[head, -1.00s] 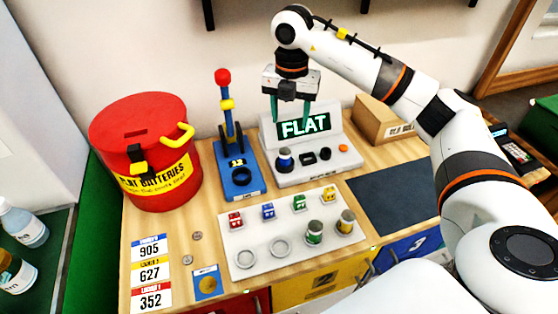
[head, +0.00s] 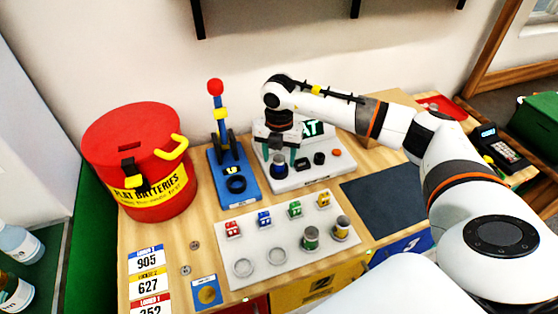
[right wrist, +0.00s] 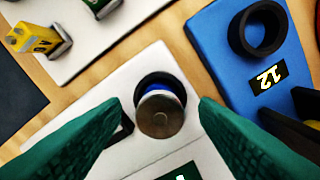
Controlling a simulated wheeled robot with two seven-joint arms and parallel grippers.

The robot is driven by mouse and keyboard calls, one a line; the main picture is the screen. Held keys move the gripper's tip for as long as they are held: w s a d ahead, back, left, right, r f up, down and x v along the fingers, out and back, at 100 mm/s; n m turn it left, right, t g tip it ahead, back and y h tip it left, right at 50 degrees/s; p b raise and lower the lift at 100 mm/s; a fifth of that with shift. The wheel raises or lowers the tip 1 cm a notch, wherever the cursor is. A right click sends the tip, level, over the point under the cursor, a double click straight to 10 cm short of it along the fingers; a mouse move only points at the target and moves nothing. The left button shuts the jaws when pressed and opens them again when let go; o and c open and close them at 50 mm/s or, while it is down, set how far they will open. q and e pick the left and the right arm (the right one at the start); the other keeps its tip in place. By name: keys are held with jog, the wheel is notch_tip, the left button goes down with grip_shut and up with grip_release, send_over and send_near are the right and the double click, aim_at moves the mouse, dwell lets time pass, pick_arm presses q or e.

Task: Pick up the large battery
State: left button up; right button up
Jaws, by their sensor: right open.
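A battery with a blue band and silver top (right wrist: 160,112) stands upright in the round socket of the white tester (head: 318,174). It also shows in the head view (head: 278,170), partly hidden by my gripper. My right gripper (head: 279,155) is open above it, pointing down. In the right wrist view its green fingers lie on either side of the battery, with gaps visible. Two other batteries, one green (head: 311,239) and one yellow (head: 341,229), stand in the white tray (head: 285,262). My left gripper is not in view.
A blue lever device (head: 239,188) with a red knob stands just left of the tester. A red flat-batteries bin (head: 130,135) stands farther left. Small colored blocks sit along the tray's back. A dark mat (head: 385,205) lies clear at the right.

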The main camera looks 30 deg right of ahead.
jog(key=shift+f, duration=0.85)
jog(key=shift+c, duration=0.5)
jog(key=shift+r, duration=0.1)
jog(key=c, duration=1)
